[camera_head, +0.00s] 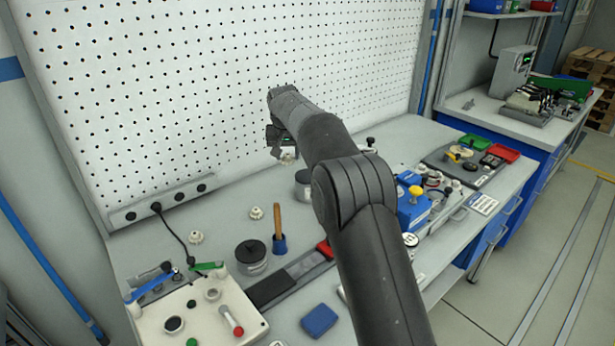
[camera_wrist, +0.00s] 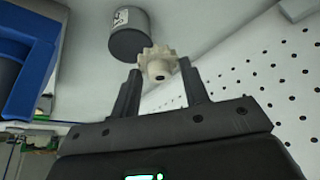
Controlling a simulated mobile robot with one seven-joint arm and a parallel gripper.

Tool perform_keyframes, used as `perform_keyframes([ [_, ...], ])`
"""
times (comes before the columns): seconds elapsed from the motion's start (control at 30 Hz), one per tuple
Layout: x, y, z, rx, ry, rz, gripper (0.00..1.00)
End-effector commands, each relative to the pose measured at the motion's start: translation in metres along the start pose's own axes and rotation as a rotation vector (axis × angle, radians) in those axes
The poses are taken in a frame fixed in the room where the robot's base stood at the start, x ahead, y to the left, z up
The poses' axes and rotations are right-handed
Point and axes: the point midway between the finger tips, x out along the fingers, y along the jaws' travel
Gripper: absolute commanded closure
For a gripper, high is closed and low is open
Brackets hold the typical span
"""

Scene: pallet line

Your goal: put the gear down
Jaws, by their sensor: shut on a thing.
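My gripper (camera_wrist: 162,80) is shut on a cream toothed gear (camera_wrist: 157,62), which sits between the fingertips in the wrist view. In the head view my gripper (camera_head: 275,140) is held above the bench near the pegboard, partly hidden by my arm. The held gear (camera_head: 288,158) shows as a small pale shape just below it. Two similar pale gears lie on the bench, one on the left (camera_head: 196,238) and one nearer the middle (camera_head: 256,212). I cannot tell the exact height of the held gear above the bench.
A grey cylinder (camera_wrist: 130,38) stands beside the gear in the wrist view. On the bench (camera_head: 222,226) are a dark-lidded pot (camera_head: 251,256), a brush in a blue holder (camera_head: 279,240), a control panel (camera_head: 190,312) and a blue box (camera_head: 413,208). The white pegboard (camera_head: 220,80) bounds the back.

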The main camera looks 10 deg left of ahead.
Motion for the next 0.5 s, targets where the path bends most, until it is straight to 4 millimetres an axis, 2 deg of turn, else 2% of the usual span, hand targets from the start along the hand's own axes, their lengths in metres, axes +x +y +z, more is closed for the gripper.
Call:
perform_keyframes([
  [0.03, 0.000, 0.018, -0.007, 0.017, 0.001, 0.006, 0.80],
  [0.1, -0.001, 0.035, -0.013, 0.031, 0.001, 0.011, 0.80],
  [0.2, -0.002, 0.050, -0.018, 0.043, 0.000, 0.016, 0.80],
  [0.33, 0.010, 0.057, -0.016, 0.048, -0.002, 0.019, 0.80],
  [0.5, 0.040, 0.057, -0.003, 0.048, -0.004, 0.020, 0.80],
])
